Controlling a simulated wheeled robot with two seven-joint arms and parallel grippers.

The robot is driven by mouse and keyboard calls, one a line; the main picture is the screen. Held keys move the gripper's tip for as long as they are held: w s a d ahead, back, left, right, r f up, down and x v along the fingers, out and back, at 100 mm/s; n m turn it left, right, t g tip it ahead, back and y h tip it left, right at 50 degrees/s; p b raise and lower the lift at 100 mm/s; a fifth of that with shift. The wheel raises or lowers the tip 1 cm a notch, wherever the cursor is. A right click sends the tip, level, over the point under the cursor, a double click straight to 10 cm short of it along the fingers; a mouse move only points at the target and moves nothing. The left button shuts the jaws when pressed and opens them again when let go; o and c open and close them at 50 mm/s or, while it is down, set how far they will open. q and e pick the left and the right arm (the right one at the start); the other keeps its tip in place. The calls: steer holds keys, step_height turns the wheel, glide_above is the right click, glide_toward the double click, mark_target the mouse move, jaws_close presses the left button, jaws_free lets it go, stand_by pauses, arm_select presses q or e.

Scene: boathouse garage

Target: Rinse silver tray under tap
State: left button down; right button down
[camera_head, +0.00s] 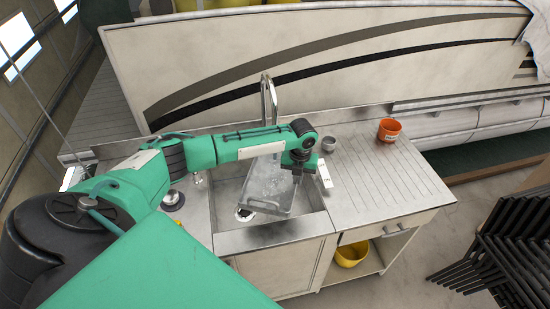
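The silver tray (271,192) is tilted inside the metal sink (309,225), below the tap (268,98). My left arm crosses in front of the tap. My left gripper (299,172) is at the tray's upper right edge and seems shut on it; the fingertips are mostly hidden by the wrist. Pale patches and streaks show on the tray, but I cannot tell whether water is running. The tap's outlet is hidden behind my arm. My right gripper is not in view.
The ribbed drainboard (385,172) right of the sink is mostly clear. An orange pot (389,130) stands at its back, and a small grey cup (329,144) near the sink. A yellow bowl (351,254) sits on the shelf below. Black stacked chairs (510,245) stand at right.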

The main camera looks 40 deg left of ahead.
arm_select(q)
steer(key=shift+s+d+r+p, duration=0.15)
steer(key=shift+s+d+r, duration=0.35)
steer(key=shift+s, duration=0.15)
steer(key=shift+s+d+r+p, duration=0.1)
steer(key=shift+s+d+r, duration=0.35)
steer(key=shift+s, duration=0.25)
steer(key=shift+s+d+r+p, duration=0.15)
steer(key=shift+s+d+r, duration=0.25)
steer(key=shift+s+r, duration=0.2)
